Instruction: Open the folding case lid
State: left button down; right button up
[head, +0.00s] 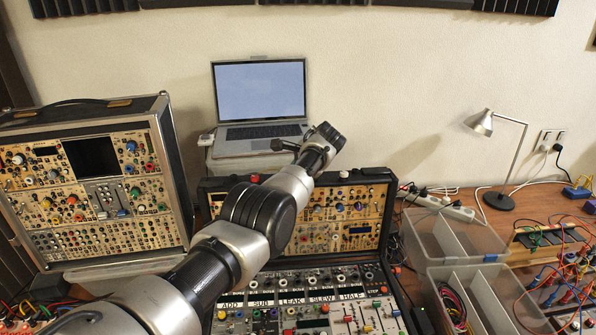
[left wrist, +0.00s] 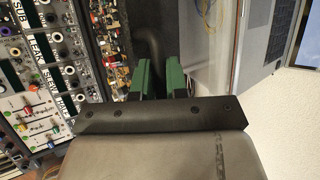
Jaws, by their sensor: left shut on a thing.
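The folding case (head: 310,281) stands open on the table. Its base holds a panel of knobs, sliders and labels, which also shows in the left wrist view (left wrist: 36,75). The lid (head: 375,196), lined with a tan module panel, stands raised behind the base; my arm covers its left part. The fingertips are hidden in the head view. My right gripper is not in view.
A laptop (head: 262,92) stands behind the lid. A large module case (head: 90,185) is at left. Clear plastic bins (head: 450,239), a power strip (head: 440,206) and a desk lamp (head: 499,200) are at right. The wall is behind.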

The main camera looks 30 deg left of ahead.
pick_arm(q)
jog(key=c, duration=1.2)
grip_release()
jog(key=shift+s+f, duration=0.15)
jog(key=shift+f, duration=0.2)
jog(key=shift+o, duration=0.2)
jog(key=shift+d, duration=0.1)
jog(key=shift+d+r, duration=0.2)
jog(key=shift+r, duration=0.25)
jog(key=b+v, duration=0.1)
jog(key=v, duration=0.9)
jog(key=shift+r, duration=0.25)
jog(key=shift+f, duration=0.1)
